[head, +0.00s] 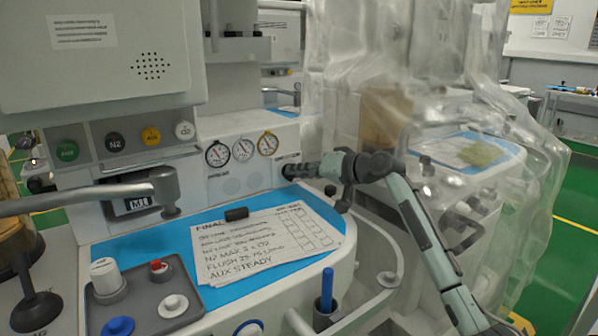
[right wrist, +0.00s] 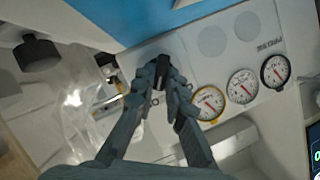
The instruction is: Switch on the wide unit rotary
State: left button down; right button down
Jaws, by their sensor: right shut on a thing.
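The rotary (head: 291,170) is a dark knob on the white front panel of the wide unit (head: 262,190), to the right of three round gauges. My right gripper (head: 298,172) reaches it from the right and is shut on it. In the right wrist view the dark rotary (right wrist: 158,74) sits between the two fingertips of my right gripper (right wrist: 160,80). The fingers cover part of it, and I cannot tell its on or off setting. My left gripper is not in view.
Three gauges (head: 243,150) sit close left of the rotary. Below is a blue worktop with a paper checklist (head: 262,240) and a black block (head: 236,213). A plastic-draped unit (head: 440,130) stands close on the right.

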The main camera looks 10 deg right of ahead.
jog(key=shift+a+r, duration=0.1)
jog(key=c, duration=1.6)
grip_release()
jog(key=shift+w+a, duration=0.1)
jog(key=shift+o, duration=0.2)
jog(key=shift+s+d, duration=0.25)
jog(key=shift+d, duration=0.05)
jog(key=v, duration=1.1)
jog(key=shift+s+d, duration=0.1)
jog(key=shift+s, duration=0.05)
